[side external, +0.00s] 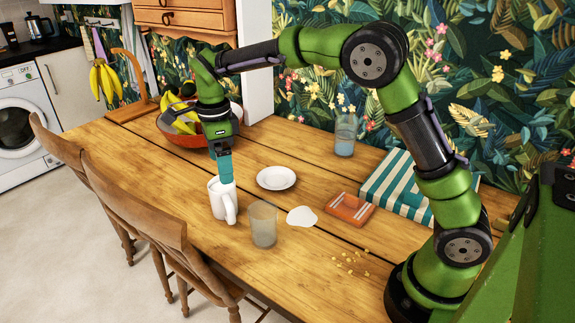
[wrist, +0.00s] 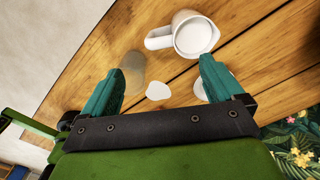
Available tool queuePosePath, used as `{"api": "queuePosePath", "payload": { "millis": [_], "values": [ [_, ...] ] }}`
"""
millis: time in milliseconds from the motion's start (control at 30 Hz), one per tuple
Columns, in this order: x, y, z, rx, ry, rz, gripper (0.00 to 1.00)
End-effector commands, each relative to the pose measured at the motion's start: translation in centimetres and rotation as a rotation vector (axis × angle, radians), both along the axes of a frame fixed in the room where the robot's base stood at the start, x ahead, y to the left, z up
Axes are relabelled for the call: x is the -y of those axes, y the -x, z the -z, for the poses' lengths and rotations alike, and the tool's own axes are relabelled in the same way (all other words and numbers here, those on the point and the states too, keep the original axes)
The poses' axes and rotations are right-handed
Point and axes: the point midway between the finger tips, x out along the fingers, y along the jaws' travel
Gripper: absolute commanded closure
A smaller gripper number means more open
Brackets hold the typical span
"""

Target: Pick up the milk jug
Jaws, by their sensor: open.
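The white milk jug (side external: 218,205) stands upright on the wooden table, its handle toward the glass in the side view. In the wrist view the jug (wrist: 195,38) shows from above, past the fingertips at the top of the picture, its handle pointing left. My gripper (side external: 226,180) points down just above or behind the jug's rim in the side view; I cannot tell the exact gap. In the wrist view my gripper (wrist: 162,64) has its teal fingers wide apart, with nothing held between them.
A clear glass (side external: 263,224) stands close to the jug, beside a white spill (side external: 301,216). A white saucer (side external: 276,178) lies behind them. An orange dish (side external: 350,209), a striped cloth (side external: 395,188), a tall glass (side external: 345,135) and a fruit bowl (side external: 172,128) are farther off. Chairs line the front edge.

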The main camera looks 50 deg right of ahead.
Motion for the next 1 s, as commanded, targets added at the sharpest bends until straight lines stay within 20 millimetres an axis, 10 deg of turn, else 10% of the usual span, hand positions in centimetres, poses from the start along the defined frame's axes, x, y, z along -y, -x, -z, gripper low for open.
{"api": "queuePosePath", "payload": {
  "millis": [400, 1000],
  "values": [
    [0.1, 0.1, 8.6, -0.002, 0.0, -0.003, 0.06],
    [0.2, 0.3, 15.0, -0.001, -0.001, -0.004, 0.06]
  ]
}}
